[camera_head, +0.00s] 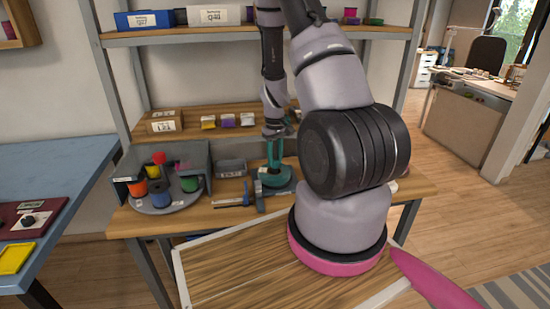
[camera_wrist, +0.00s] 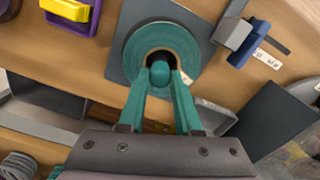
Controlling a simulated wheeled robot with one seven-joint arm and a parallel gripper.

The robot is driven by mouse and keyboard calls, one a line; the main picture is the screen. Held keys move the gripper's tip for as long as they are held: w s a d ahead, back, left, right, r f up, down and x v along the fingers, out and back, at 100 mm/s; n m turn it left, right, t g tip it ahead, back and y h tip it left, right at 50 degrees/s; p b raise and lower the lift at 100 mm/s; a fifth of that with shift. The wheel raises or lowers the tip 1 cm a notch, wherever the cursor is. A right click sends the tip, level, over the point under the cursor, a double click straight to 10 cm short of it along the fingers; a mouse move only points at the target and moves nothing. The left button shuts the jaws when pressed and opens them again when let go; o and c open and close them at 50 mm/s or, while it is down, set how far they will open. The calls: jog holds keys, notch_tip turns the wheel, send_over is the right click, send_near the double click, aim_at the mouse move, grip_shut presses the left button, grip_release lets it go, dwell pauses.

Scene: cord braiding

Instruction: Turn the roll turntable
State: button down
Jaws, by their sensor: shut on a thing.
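The grey round turntable (camera_head: 165,203) stands at the left of the wooden workbench, partly under a grey housing. It carries several coloured rolls, including an orange roll (camera_head: 138,188), a blue roll (camera_head: 160,193) and a green roll (camera_head: 190,184). My gripper (camera_head: 272,166) is to the right of this turntable and apart from it, reaching down to a teal round base (camera_head: 282,180). The fingers partly hide the base.
A blue-and-grey tool (camera_wrist: 240,45) lies beside the teal base. My arm covers the bench's right part. A wooden board with a white border (camera_head: 215,265) is in front. A blue table (camera_head: 55,165) is at left.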

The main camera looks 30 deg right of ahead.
jog(key=shift+m, duration=1.9)
jog(key=shift+w+m, duration=0.1)
jog(key=shift+m, duration=5.1)
jog(key=shift+r+m, duration=0.1)
jog(key=shift+m, duration=0.4)
jog(key=c, duration=0.6)
grip_release()
